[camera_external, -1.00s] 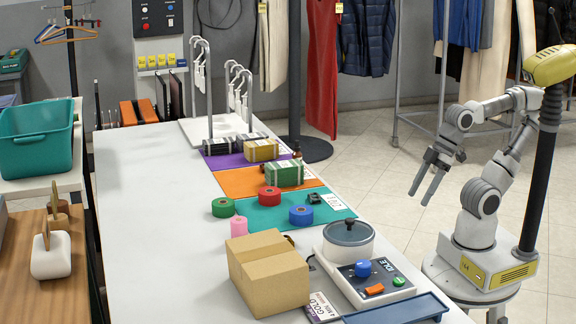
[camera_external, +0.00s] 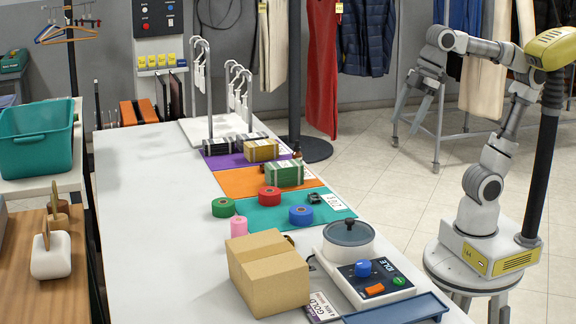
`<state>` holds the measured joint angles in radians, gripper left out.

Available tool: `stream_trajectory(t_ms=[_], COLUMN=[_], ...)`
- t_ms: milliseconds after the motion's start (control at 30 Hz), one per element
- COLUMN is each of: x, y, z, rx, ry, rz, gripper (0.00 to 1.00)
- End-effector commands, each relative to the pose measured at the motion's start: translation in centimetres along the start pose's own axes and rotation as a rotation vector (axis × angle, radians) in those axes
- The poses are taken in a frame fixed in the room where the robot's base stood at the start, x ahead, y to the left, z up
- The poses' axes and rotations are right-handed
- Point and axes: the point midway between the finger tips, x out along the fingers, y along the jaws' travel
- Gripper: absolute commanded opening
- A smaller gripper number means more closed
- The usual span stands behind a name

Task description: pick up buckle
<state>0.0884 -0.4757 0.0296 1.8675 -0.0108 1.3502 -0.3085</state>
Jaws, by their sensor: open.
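A small dark object that looks like the buckle (camera_external: 314,198) lies on the teal mat (camera_external: 265,222) on the white counter, near the mat's back right edge, beside a white label. It is too small to make out in detail. My gripper (camera_external: 405,124) is open and empty. It hangs in the air to the right of the counter, above and to the right of the buckle in the picture, well apart from it, with its fingers pointing down.
A cardboard box (camera_external: 268,275) and a device with a round pot (camera_external: 348,236) stand in front.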

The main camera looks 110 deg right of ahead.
Motion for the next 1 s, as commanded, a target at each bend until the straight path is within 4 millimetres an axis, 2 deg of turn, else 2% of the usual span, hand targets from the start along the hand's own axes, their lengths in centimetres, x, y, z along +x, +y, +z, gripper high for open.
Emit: stream_trajectory(t_ms=[33,200,333,500,700,833,900,1000], x=[-1.0,0.2,1.7,4.2,7.6,9.5,12.6,14.2], y=[1.5,5.5,8.8,13.2,17.9,19.9,18.9,18.6], z=[-2.1,-6.3,-8.7,-10.7,-11.2,-10.8,-9.5,-8.9], rx=[-0.067,-0.331,-0.531,-0.783,-1.056,-1.18,-1.177,-1.176], ry=[-0.036,-0.13,-0.19,-0.243,-0.255,-0.241,-0.243,-0.242], rz=[0.001,-0.022,-0.069,-0.164,-0.296,-0.362,-0.359,-0.354], gripper=[0.75,0.75,0.75,0.75,0.75,0.75,0.75,0.75])
